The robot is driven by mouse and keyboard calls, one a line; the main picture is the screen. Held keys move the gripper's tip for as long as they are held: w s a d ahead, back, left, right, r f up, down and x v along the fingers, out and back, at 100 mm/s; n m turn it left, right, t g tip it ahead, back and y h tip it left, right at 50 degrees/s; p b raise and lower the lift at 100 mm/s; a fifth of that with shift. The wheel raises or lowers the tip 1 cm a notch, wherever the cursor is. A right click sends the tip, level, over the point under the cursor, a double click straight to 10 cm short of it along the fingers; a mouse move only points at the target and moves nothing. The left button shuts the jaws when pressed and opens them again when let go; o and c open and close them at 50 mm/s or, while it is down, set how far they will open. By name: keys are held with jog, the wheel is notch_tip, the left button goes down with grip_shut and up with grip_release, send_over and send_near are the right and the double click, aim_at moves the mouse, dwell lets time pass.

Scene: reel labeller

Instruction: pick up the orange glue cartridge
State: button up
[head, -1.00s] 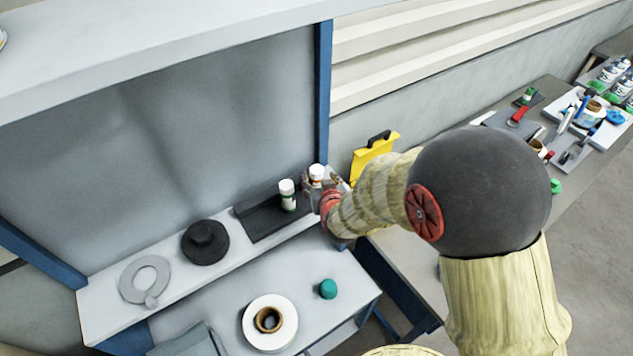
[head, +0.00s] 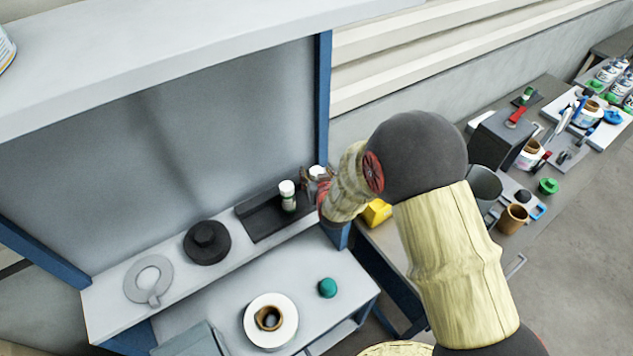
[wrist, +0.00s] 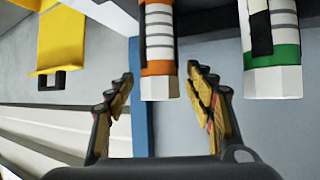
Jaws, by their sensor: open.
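The orange glue cartridge (wrist: 158,50) is white with orange bands and a pale faceted cap; in the wrist view its capped end lies between the fingers. My gripper (wrist: 160,78) is open, one finger on each side, with gaps visible between fingers and cartridge. In the head view, my gripper (head: 316,186) is at the right end of the shelf and hides most of the cartridge; only its white top (head: 318,170) shows. A similar cartridge with a green band (wrist: 271,50) stands beside it, also seen upright in the head view (head: 288,196).
A black tray (head: 258,222) lies under the green-banded cartridge. A black round part (head: 207,250) and a grey ring (head: 133,280) lie left along the shelf. A blue post (head: 323,95) rises close behind my gripper. A yellow object (head: 377,212) is partly hidden by my arm.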

jog(key=shift+c, duration=0.5)
jog(key=c, duration=1.3)
grip_shut()
jog(key=shift+r, duration=0.15)
